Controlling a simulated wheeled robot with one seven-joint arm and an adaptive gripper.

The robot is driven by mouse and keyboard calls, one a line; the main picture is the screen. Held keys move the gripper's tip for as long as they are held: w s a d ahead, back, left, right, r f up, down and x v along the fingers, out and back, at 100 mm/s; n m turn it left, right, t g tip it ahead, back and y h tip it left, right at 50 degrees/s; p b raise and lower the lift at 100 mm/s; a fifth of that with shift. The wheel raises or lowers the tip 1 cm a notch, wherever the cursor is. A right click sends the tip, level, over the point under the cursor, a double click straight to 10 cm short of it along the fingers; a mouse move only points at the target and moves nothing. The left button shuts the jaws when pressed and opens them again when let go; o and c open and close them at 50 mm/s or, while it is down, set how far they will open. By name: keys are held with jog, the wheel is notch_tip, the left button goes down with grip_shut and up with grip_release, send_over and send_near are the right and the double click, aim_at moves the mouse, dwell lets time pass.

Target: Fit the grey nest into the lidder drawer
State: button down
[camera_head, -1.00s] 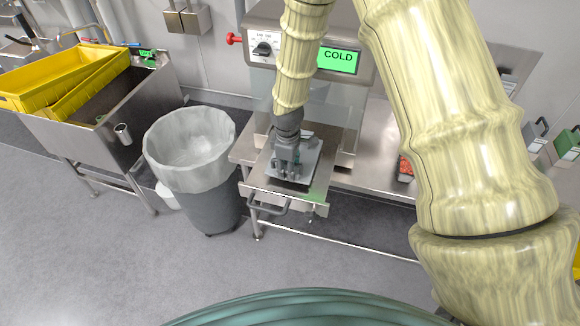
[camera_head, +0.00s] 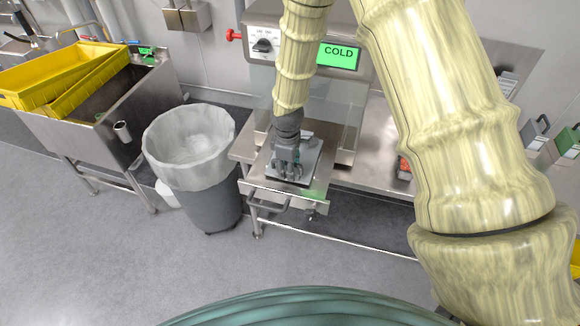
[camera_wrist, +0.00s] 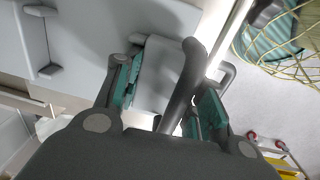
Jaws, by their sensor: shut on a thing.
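The grey nest (camera_head: 309,160) is a flat grey plate with raised parts, lying over the pulled-out steel lidder drawer (camera_head: 257,184). My gripper (camera_head: 287,173) reaches down onto it and covers its middle. In the wrist view, the nest (camera_wrist: 85,60) spreads to the upper left, with small raised tabs. My gripper (camera_wrist: 170,98) is shut on the nest's light grey raised part, between the teal finger pads. A dark curved bar crosses in front of it. Whether the nest is fully seated in the drawer cannot be told; its underside is hidden.
The lidder (camera_head: 262,62) stands behind the drawer, its green display reading COLD. A dark handle (camera_head: 268,207) is on the drawer front. A lined bin (camera_head: 205,185) stands close on the left, beside a steel sink with yellow crates (camera_head: 45,75). Open floor lies in front.

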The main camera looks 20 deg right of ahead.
jog(key=shift+f, duration=0.45)
dwell(0.3)
jog(key=c, duration=0.8)
grip_release()
jog(key=shift+r, duration=0.1)
notch_tip(320, 180, up, 12)
jog(key=shift+s+a, duration=0.15)
jog(key=shift+s, duration=0.1)
